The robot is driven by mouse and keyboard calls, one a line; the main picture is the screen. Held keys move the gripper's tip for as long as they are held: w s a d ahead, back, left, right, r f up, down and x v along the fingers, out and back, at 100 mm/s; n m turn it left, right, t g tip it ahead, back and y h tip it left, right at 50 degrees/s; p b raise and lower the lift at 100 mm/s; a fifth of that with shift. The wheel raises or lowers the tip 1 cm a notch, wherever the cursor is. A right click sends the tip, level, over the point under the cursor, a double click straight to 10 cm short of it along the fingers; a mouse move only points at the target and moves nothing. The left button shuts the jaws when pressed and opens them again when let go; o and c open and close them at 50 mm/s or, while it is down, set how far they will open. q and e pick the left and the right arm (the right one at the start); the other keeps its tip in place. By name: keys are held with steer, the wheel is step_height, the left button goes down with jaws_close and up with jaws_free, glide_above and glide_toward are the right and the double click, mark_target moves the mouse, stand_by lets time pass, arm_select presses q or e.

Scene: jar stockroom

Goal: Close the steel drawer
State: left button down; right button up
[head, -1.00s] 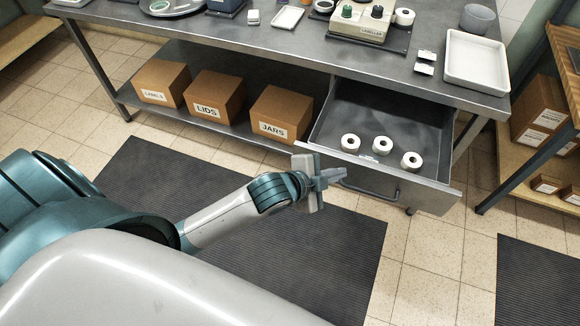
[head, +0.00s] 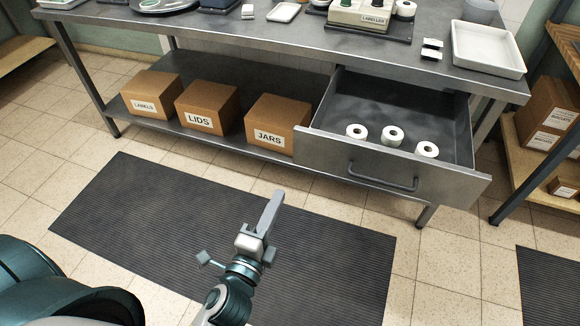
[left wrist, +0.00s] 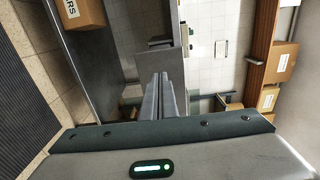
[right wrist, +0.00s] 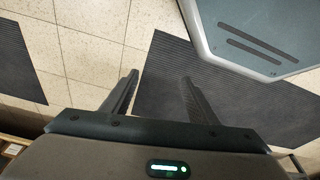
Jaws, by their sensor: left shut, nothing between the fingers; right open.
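The steel drawer (head: 330,150) is pulled out from under the right part of the steel bench. Its front panel has a dark bar handle (head: 383,178), and white rolls (head: 392,135) lie inside. My left gripper (head: 274,198) is shut and empty. It is in front of the bench, left of and nearer than the drawer front, apart from it in the head view, fingers pointing toward the bench. Its closed fingers (left wrist: 160,92) also show in the left wrist view. My right gripper (right wrist: 160,85) is open and empty above the floor, seen only in the right wrist view.
The bench (head: 270,42) carries a labeller (head: 360,17) and a white tray (head: 488,48). Cartons (head: 270,125) stand on its lower shelf (head: 240,138), left of the drawer. A wooden rack with boxes (head: 548,112) stands at right. The dark mat (head: 160,215) before the bench is clear.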

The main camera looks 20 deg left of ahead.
arm_select(q)
steer(key=shift+w+r, duration=0.1)
steer(key=shift+w, duration=0.1)
steer(key=p, duration=0.2)
glide_toward(301, 149)
steer(key=w, duration=0.5)
steer(key=shift+w, duration=0.75)
arm_select(e)
steer(key=f, duration=0.5)
steer(key=shift+s+d+f, duration=0.1)
steer(key=shift+d+f, duration=0.1)
steer(key=shift+s, duration=0.15)
